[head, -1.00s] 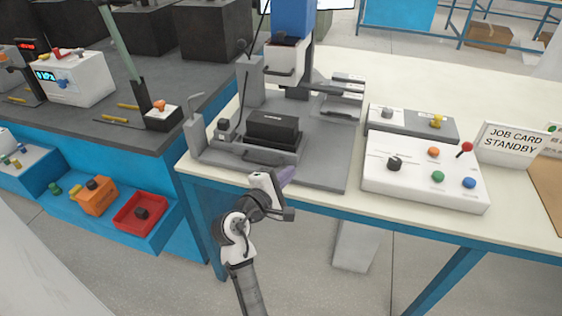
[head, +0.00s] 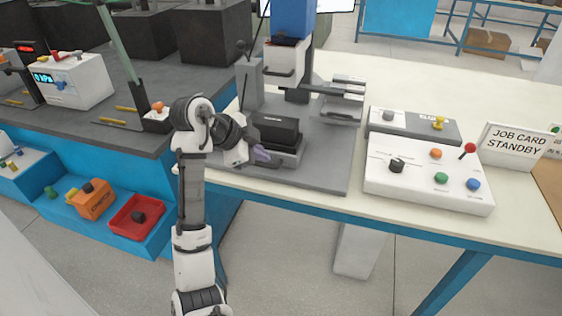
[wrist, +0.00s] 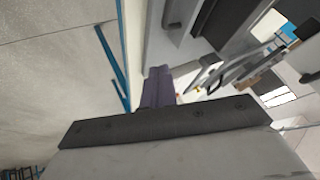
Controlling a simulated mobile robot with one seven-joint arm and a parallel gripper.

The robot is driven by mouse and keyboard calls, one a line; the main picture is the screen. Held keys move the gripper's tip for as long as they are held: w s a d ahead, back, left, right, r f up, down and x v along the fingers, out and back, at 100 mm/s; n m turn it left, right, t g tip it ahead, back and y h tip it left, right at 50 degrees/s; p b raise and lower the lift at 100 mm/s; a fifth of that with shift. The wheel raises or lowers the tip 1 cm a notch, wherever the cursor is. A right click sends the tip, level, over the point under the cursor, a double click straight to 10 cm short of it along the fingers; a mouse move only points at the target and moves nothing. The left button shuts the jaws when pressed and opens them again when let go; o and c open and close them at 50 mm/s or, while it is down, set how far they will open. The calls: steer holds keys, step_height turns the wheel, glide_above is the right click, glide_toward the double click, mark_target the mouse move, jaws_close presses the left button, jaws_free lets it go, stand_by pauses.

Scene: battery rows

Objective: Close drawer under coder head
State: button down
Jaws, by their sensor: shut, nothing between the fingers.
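The coder head (head: 287,62) is the blue and white unit on a column above a grey base plate. Below and in front of it is the grey drawer (head: 288,159), carrying a black block (head: 275,131). How far the drawer stands out is hard to judge. My gripper (head: 262,154) has purple fingers and is shut and empty at the drawer's front left. Whether it touches the drawer cannot be told. In the wrist view the fingers (wrist: 158,85) point at the machine, with a grey face and the dark block (wrist: 220,25) ahead. My arm hides the base plate's left corner.
A white control box (head: 428,184) with coloured buttons stands right of the machine, beside a job card sign (head: 519,141). A dark bench (head: 110,125) with a blue shelf is on the left. The table's front edge runs below the drawer.

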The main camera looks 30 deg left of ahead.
steer(key=w+f, duration=0.1)
steer(key=f, duration=0.1)
steer(key=w+d+f+m+p, duration=0.1)
steer(key=f, duration=0.1)
steer(key=w+f+m+g, duration=0.1)
steer(key=w+f, duration=0.1)
steer(key=f, duration=0.1)
steer(key=shift+w+d+f+p, duration=0.1)
steer(key=shift+d+p, duration=0.2)
steer(key=shift+p, duration=0.1)
steer(key=w, duration=0.1)
steer(key=w+p, duration=0.1)
steer(key=w, duration=0.1)
steer(key=shift+w+a+f, duration=0.1)
steer(key=shift+a, duration=0.2)
steer(key=shift+w+a+f, duration=0.1)
steer(key=shift+w+a, duration=0.05)
steer(key=shift+w, duration=0.3)
